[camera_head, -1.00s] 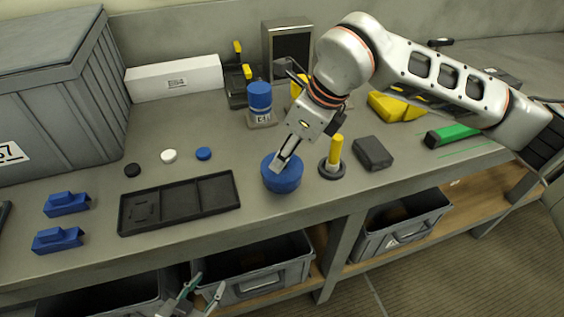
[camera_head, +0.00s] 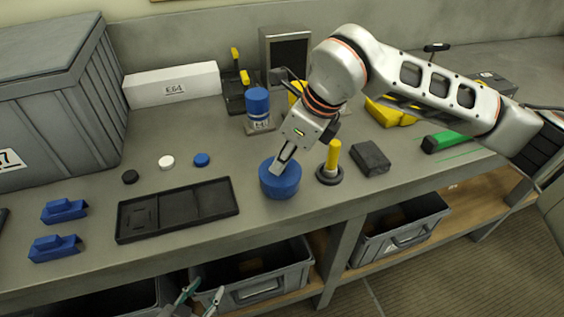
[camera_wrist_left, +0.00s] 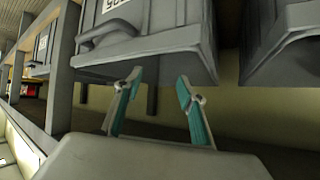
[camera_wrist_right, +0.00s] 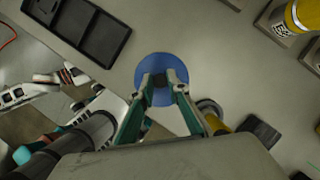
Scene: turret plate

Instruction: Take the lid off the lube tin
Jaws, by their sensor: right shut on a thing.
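The lube tin (camera_head: 279,186) is a round blue tin standing on the bench, right of the black tray. Its blue lid (camera_wrist_right: 146,66) shows from above in the right wrist view. The lid appears seated on the tin, and I see no gap. My left gripper (camera_wrist_left: 158,84) is open and empty, in front of the bench near the grey bins below; it shows at the bottom edge of the head view (camera_head: 202,297).
A black compartment tray (camera_head: 178,208) lies left of the tin. A yellow-handled tool in a dark round base (camera_head: 330,172) and a dark block (camera_head: 371,158) stand close on the right. A blue-topped bottle (camera_head: 257,103) is behind. Three small caps and two blue blocks lie left.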

